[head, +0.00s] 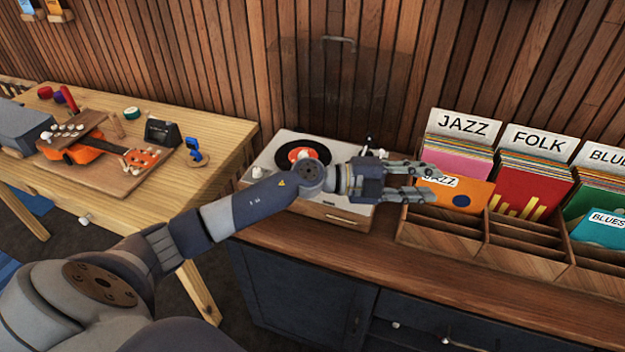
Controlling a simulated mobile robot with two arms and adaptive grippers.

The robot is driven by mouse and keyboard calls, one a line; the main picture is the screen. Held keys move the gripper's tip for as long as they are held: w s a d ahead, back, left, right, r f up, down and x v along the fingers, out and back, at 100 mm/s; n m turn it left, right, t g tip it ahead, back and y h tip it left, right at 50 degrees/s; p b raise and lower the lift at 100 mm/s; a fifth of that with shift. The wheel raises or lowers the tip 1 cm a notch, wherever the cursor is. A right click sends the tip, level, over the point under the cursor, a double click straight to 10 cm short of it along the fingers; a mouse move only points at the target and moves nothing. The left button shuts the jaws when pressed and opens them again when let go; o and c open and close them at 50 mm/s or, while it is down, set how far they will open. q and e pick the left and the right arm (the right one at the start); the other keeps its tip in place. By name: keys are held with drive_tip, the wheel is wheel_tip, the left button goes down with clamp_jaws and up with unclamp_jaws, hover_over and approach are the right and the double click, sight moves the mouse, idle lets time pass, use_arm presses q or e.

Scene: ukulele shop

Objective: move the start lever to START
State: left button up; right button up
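A white record player (341,213) with a wooden front stands on the dark cabinet, a black record with a red label (304,155) on its platter. A small dark upright part (368,146) stands at its back right, and a small white knob (257,173) shows at its left side. I cannot tell which part is the start lever or read any START mark. My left gripper (432,182) reaches over the player's right side, its fingers spread and pointing right, with nothing seen between them. The gripper and wrist hide part of the player's right side. My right gripper is not in view.
A wooden record rack (440,236) with JAZZ, FOLK and BLUES sections stands close to the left gripper's fingertips. A clear raised lid (345,85) is behind the player. A wooden workbench (215,131) with an orange ukulele (85,153) is at left. The cabinet's front edge is clear.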

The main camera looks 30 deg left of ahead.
use_arm(q)
drive_tip(key=s+a+f+g+y, duration=0.15)
drive_tip(key=a+g+y, duration=0.35)
drive_tip(key=a, duration=1)
drive_tip(key=s+a+f+g+y, duration=0.15)
drive_tip(key=a+y, duration=0.55)
drive_tip(key=a, duration=0.7)
drive_tip(key=shift+m+g, duration=0.4)
drive_tip(key=shift+g, duration=0.05)
drive_tip(key=p+x, duration=0.3)
drive_tip(key=x, duration=0.7)
drive_tip(key=shift+d+r, duration=0.1)
drive_tip(key=shift+d, duration=0.05)
drive_tip(key=shift+x, duration=0.75)
clamp_jaws()
